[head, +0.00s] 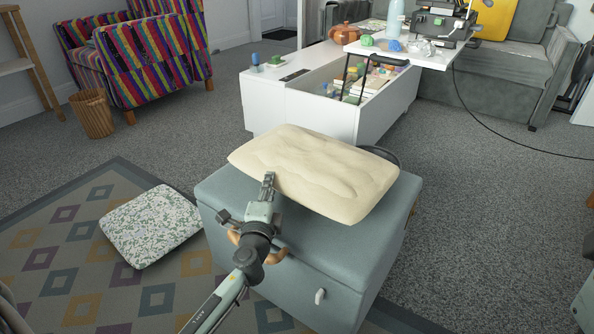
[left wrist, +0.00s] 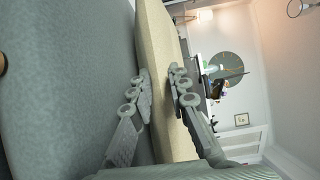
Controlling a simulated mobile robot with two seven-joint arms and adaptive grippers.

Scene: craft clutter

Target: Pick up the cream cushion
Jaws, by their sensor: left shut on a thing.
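The cream cushion (head: 315,168) is above the blue-grey storage ottoman (head: 300,265) in the head view, slightly tilted. Whether it still touches the ottoman top is hard to tell. My left gripper (head: 268,182) is shut on the cushion's near left edge. In the left wrist view, the fingers of my left gripper (left wrist: 162,92) lie on both sides of the cream cushion (left wrist: 160,50), with the ottoman's blue-grey surface (left wrist: 65,80) beside them. My right gripper is not in view.
A green-speckled cushion (head: 150,225) lies on the patterned rug (head: 75,285) left of the ottoman. Behind stands a white lift-top table (head: 385,120) with craft items. A striped armchair (head: 140,55), wicker basket (head: 93,113) and grey sofa (head: 510,65) stand farther back.

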